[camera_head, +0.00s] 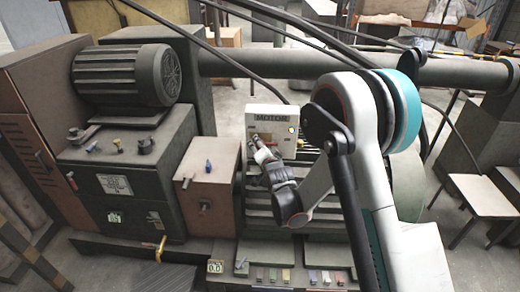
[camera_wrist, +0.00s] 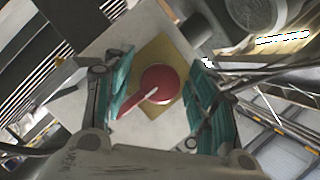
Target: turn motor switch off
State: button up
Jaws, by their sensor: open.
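The light-coloured motor control box (camera_head: 284,147), with a "MOTOR" label on its upper front, stands in the middle of the head view. The red rotary switch (camera_wrist: 160,82) shows in the wrist view, on a yellow square plate (camera_wrist: 158,52). A pale pointer mark runs across the knob toward the lower left. My gripper (camera_head: 256,146) is at the front of the box. In the wrist view its teal-padded fingers are open, one on each side of the red knob, with visible gaps. In the head view the gripper hides the switch.
A large ribbed electric motor (camera_head: 122,75) sits on a green machine cabinet (camera_head: 130,180) at left. A smaller box (camera_head: 207,180) with a blue knob on top is left of my gripper. A thick horizontal pipe (camera_head: 270,62) runs behind the control box. A small dark round button (camera_wrist: 195,28) is near the switch.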

jog(key=c, duration=1)
jog(key=shift+c, duration=0.2)
jog(key=shift+n, duration=0.3)
jog(key=n+h+b, duration=0.1)
jog(key=n, duration=0.1)
jog(key=shift+n+g+h+b, duration=0.3)
jog(key=shift+h+b, duration=0.05)
jog(key=shift+h, duration=0.05)
jog(key=n+h+b, duration=0.1)
jog(key=n+h, duration=0.1)
jog(key=n, duration=0.1)
jog(key=shift+a+b, duration=0.1)
jog(key=shift+b, duration=0.2)
jog(key=n+h+b, duration=0.1)
jog(key=n+h, duration=0.1)
jog(key=n, duration=0.1)
jog(key=shift+g+b, duration=0.3)
jog(key=shift+b, duration=0.05)
jog(key=shift+n+h+b, duration=0.9)
jog(key=shift+n+h, duration=0.3)
jog(key=shift+n, duration=0.4)
